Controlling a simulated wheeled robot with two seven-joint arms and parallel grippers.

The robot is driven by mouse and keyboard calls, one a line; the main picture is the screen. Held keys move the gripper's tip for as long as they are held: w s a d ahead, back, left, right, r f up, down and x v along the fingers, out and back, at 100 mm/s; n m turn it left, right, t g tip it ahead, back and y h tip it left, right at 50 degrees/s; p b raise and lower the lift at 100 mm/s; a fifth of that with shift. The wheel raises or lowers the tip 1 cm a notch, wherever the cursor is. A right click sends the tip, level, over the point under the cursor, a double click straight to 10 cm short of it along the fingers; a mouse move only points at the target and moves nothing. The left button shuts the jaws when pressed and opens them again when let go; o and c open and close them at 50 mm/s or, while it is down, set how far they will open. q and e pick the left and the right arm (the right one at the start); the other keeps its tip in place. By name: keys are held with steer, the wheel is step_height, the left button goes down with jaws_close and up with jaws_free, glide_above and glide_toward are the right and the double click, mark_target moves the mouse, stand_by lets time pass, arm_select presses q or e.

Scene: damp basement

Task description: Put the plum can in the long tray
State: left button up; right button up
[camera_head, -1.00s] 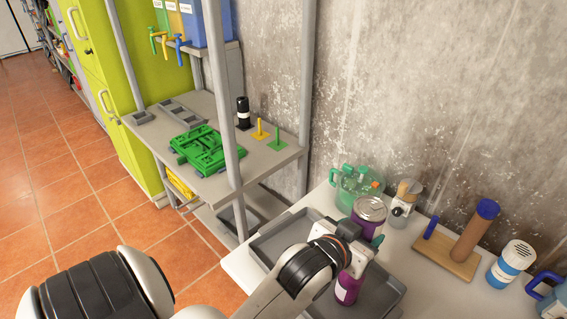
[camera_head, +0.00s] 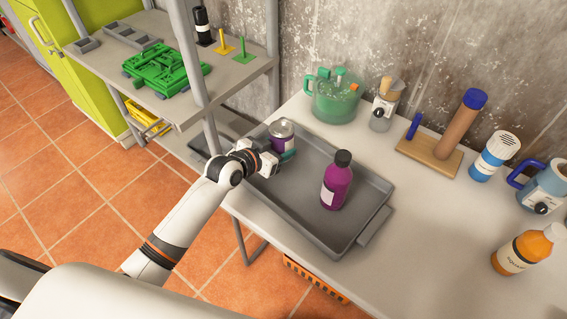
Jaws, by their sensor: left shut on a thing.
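The plum can (camera_head: 282,137), purple with a silver lid, is upright at the left part of the long tray. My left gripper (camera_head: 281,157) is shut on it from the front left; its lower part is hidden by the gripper. I cannot tell whether the can touches the tray floor. The long grey tray (camera_head: 300,208) lies on the white table, its left end partly hidden by my arm. A purple bottle (camera_head: 336,185) with a black cap stands in it, right of the can. My right gripper is not in view.
Behind the tray stand a green jug (camera_head: 337,100), a clear dispenser bottle (camera_head: 383,108) and a wooden stand (camera_head: 430,155). A blue-white bottle (camera_head: 490,160), a blue jug (camera_head: 545,190) and an orange bottle (camera_head: 524,250) are at the right. A shelf post (camera_head: 205,100) rises close left.

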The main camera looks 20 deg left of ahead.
arm_select(q)
steer(key=shift+w+f, duration=0.1)
steer(key=shift+f, duration=2.15)
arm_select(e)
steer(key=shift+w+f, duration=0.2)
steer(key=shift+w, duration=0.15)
arm_select(q)
steer(key=shift+f+b, duration=0.15)
steer(key=shift+b, duration=0.2)
steer(key=o, duration=1.2)
steer(key=shift+o, duration=0.2)
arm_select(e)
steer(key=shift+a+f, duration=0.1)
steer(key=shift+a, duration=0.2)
